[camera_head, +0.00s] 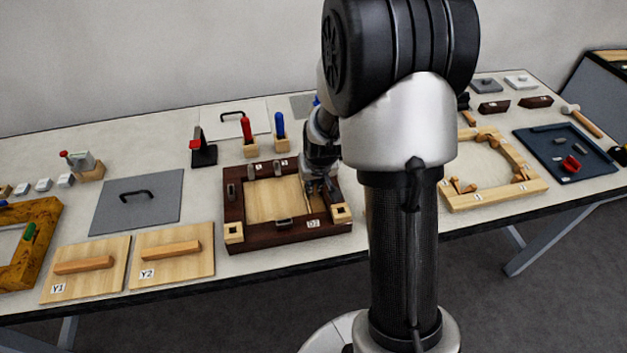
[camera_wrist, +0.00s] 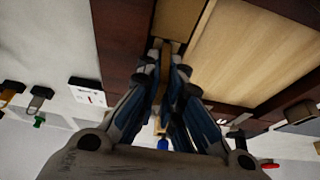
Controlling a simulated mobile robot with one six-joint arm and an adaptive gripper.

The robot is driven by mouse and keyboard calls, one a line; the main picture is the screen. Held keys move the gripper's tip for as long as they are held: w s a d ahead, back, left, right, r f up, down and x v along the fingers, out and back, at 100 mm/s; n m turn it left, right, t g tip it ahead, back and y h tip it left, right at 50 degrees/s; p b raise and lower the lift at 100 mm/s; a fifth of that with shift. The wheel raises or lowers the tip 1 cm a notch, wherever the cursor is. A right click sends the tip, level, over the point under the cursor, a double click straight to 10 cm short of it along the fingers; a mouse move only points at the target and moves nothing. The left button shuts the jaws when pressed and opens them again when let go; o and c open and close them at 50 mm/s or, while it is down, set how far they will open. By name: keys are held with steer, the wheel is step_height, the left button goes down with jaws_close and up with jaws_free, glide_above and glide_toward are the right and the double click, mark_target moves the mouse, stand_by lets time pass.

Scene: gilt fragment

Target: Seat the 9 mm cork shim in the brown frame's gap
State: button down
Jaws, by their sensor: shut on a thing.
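The brown frame (camera_head: 235,212) lies flat on the table around a pale wood panel (camera_head: 270,200), with tag D2 on its front rail. My gripper (camera_head: 312,188) is over the frame's right side, fingers pointing down. In the wrist view my gripper (camera_wrist: 167,48) is shut on a thin tan strip, which looks like the cork shim (camera_wrist: 160,92), seen nearly edge-on. The fingertips are beside a tan band (camera_wrist: 181,18) between the dark rail (camera_wrist: 122,50) and the panel (camera_wrist: 245,50). The fingers hide most of the shim. I cannot tell whether it sits in the gap.
Metal clips (camera_head: 283,223) and pale corner blocks (camera_head: 234,232) sit on the brown frame. Boards Y1 (camera_head: 85,268) and Y2 (camera_head: 173,256) lie to its left. Red-handled (camera_head: 247,130) and blue-handled (camera_head: 280,126) tools stand behind. A pale frame (camera_head: 470,202) lies right of my arm.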

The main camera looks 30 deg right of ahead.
steer(key=shift+f, duration=0.3)
steer(key=c, duration=1.7)
jaws_free()
steer(key=v, duration=1.2)
steer(key=shift+s+a+r, duration=0.1)
